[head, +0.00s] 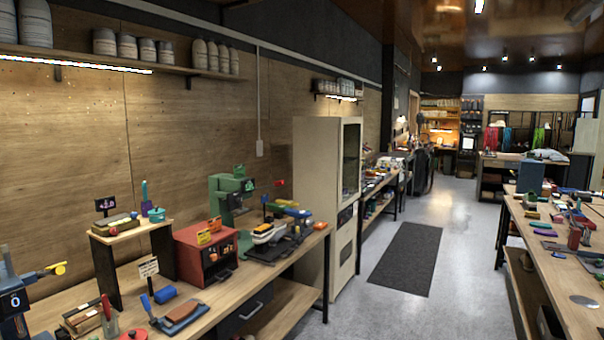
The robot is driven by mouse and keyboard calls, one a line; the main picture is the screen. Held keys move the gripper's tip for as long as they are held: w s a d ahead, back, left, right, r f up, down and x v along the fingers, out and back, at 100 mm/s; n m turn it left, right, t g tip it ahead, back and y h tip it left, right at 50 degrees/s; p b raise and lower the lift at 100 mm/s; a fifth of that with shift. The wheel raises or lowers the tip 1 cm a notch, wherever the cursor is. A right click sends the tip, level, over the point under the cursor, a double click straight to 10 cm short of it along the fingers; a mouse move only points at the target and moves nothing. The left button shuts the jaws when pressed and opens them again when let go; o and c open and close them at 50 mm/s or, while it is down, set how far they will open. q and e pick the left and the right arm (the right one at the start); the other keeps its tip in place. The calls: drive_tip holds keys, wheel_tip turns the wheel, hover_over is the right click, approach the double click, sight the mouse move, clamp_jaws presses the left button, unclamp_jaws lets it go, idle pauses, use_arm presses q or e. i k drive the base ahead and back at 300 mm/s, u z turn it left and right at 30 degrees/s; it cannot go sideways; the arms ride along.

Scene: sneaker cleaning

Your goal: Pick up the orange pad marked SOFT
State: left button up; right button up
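I cannot make out an orange pad marked SOFT; lettering on the small items is too small to read. Several small coloured blocks and pads lie on the right bench (570,305), too small to tell apart. Small orange-yellow tags (204,238) are on the red box (192,262) on the left bench, their text unreadable. Neither of my grippers is in view.
The left bench (205,306) runs along the wood wall and is crowded with tools and a green machine (232,203). A tall cream cabinet (318,190) stands past it. The aisle floor with a dark mat (406,258) is clear between the benches.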

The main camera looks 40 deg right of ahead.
sight(320, 225)
drive_tip(key=z, duration=1.55)
drive_tip(key=i, duration=1.3)
drive_tip(key=u, duration=1.3)
drive_tip(key=k, duration=0.2)
drive_tip(key=z, duration=2.25)
drive_tip(key=i, duration=1.8)
drive_tip(key=u, duration=0.85)
drive_tip(key=i, duration=0.9)
drive_tip(key=u, duration=0.7)
